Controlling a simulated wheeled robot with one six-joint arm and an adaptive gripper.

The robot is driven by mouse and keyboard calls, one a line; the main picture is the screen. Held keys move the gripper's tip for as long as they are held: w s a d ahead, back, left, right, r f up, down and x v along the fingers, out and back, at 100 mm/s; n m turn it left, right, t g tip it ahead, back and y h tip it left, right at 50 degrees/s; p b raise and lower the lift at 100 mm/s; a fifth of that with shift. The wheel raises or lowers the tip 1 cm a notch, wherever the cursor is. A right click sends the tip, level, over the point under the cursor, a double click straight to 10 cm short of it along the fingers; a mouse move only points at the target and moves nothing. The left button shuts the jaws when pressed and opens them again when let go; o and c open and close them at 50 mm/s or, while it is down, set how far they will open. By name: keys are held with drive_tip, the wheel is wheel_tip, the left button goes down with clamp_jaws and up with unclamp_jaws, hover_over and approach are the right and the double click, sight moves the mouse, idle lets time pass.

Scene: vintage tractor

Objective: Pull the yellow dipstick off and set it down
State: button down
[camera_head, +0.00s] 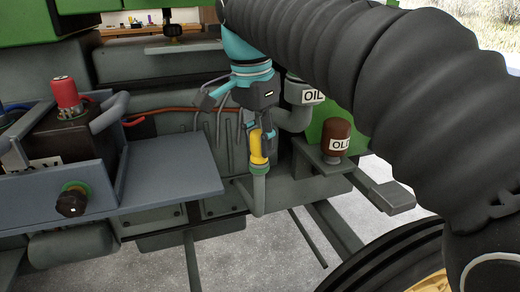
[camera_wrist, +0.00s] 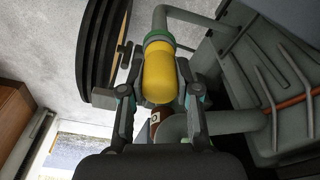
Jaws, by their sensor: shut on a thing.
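The yellow dipstick (camera_head: 257,147) stands upright at the top of a grey tube (camera_head: 259,190) with a green collar, at the tractor's side. It also shows in the wrist view (camera_wrist: 159,78), between the two fingers. My gripper (camera_head: 262,140) comes down from above and is shut on the yellow dipstick. In the wrist view, my gripper (camera_wrist: 160,92) has one finger on each side of the yellow body. The dipstick's lower end meets the green collar (camera_wrist: 159,37), with no gap that I can see.
A grey shelf (camera_head: 170,168) lies to the left, beside a battery with a red cap (camera_head: 66,93). To the right are a pipe marked OIL (camera_head: 305,95) and a brown container marked OLD (camera_head: 336,137). A large black tyre (camera_head: 385,268) is at the lower right.

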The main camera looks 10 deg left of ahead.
drive_tip(key=shift+r, duration=0.15)
drive_tip(key=shift+r+p, duration=0.35)
drive_tip(key=shift+p, duration=0.05)
drive_tip(key=shift+r+p, duration=0.9)
drive_tip(key=shift+r, duration=4.35)
